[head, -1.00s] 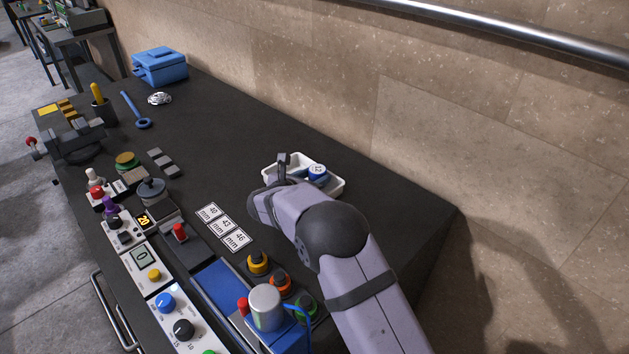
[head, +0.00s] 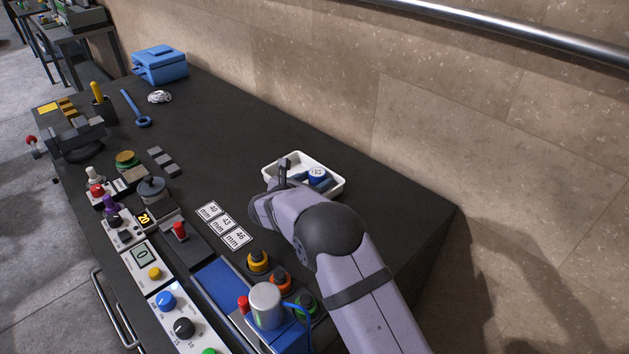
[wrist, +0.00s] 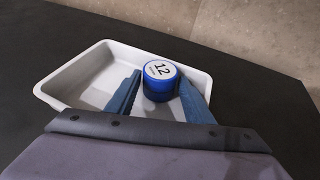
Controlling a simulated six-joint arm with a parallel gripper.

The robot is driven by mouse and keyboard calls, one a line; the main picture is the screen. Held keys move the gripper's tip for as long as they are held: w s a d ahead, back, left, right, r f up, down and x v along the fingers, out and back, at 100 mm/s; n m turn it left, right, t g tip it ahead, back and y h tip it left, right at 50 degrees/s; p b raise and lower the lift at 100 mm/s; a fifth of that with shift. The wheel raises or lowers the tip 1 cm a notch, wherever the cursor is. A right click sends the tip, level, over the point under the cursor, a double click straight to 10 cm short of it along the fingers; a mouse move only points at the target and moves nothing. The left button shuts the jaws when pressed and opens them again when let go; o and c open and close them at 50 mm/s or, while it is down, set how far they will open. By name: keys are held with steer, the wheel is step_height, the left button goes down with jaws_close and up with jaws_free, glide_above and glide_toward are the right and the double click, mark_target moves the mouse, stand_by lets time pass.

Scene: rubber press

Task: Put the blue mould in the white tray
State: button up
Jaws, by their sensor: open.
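The blue mould (wrist: 159,82) is a short cylinder with a white top marked 12. It sits upright in the white tray (wrist: 72,81), toward the tray's right side in the wrist view. In the head view the mould (head: 317,174) also shows inside the tray (head: 333,187), partly hidden by a finger. My gripper (wrist: 160,100) is open, with one blue finger on each side of the mould. The right finger is very near it; I cannot tell whether it touches. My arm hides part of the tray's near side in the head view.
Three number cards (head: 223,224) lie left of my arm. Yellow, orange and green knobbed pieces (head: 258,261) stand in front of the cards, near a blue press with a metal cylinder (head: 266,306). A stone wall (head: 450,130) rises behind the table. The table behind the tray is clear.

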steer(key=b+v, duration=0.2)
steer(key=v, duration=1)
steer(key=shift+r, duration=0.2)
